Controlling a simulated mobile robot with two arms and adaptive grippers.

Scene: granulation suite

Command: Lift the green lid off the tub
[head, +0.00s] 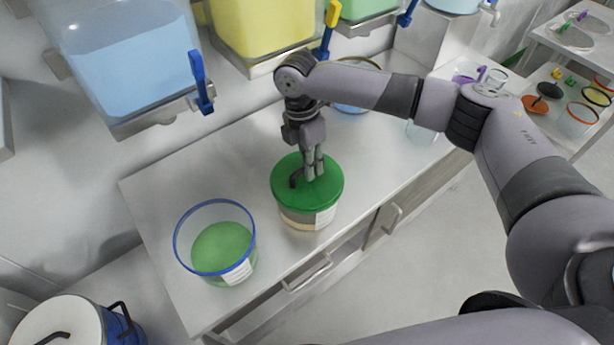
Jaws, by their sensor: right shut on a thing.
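A tub (309,217) with clear walls, pale contents and a white label stands on the metal counter. Its round green lid (322,193) sits on top, with a dark handle (295,179) showing at its left part. My right gripper (314,174) points down at the lid and is shut on its handle; the fingers hide part of the grip. The lid looks seated on the tub, with no gap that I can see. My left gripper is not in view.
An open clear bowl (240,270) with a blue rim and green contents stands left of the tub. Dispenser bins with taps (201,84) hang over the counter's back. A drawer handle (307,273) juts from the front. Bare counter (190,175) lies at left.

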